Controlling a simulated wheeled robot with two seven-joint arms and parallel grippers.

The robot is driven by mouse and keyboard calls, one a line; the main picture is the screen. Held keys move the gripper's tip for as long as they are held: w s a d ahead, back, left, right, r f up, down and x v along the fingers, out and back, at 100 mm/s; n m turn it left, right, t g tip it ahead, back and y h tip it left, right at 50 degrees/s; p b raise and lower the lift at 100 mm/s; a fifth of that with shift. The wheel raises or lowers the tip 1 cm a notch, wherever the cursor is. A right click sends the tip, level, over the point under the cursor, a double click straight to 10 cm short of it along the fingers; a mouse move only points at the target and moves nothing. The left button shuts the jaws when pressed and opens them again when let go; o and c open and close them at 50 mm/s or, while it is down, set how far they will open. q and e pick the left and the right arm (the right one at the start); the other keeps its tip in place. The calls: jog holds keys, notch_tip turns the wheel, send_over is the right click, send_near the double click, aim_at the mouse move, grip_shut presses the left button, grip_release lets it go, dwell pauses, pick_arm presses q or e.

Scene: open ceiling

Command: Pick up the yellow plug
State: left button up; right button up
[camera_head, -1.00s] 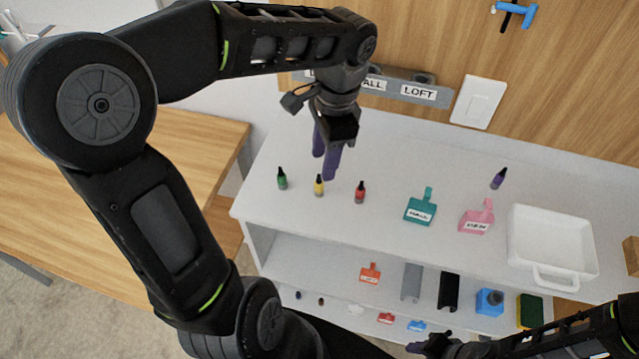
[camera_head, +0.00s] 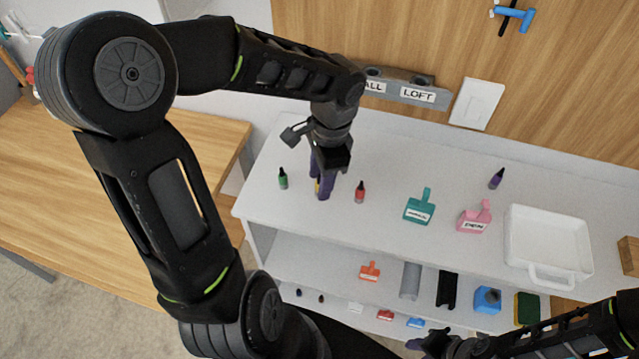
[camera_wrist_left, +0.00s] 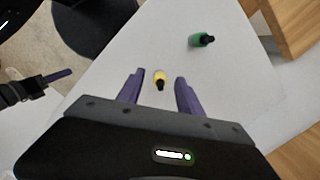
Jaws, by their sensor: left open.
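The yellow plug (camera_wrist_left: 159,80) has a black tip and stands on the white top shelf, between the two purple fingers of my open left gripper (camera_wrist_left: 160,92) in the left wrist view. In the head view, the left gripper (camera_head: 322,186) covers most of the yellow plug, with only a sliver of yellow showing. I cannot tell whether the fingers touch it. My right gripper (camera_head: 432,342) shows at the bottom of the head view, low in front of the shelves; its fingers are not clear.
A green plug (camera_head: 283,178) stands left of the left gripper and a red plug (camera_head: 360,192) close to its right.

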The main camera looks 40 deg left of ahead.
dwell(0.5)
pick_arm(q)
grip_shut()
dwell(0.4)
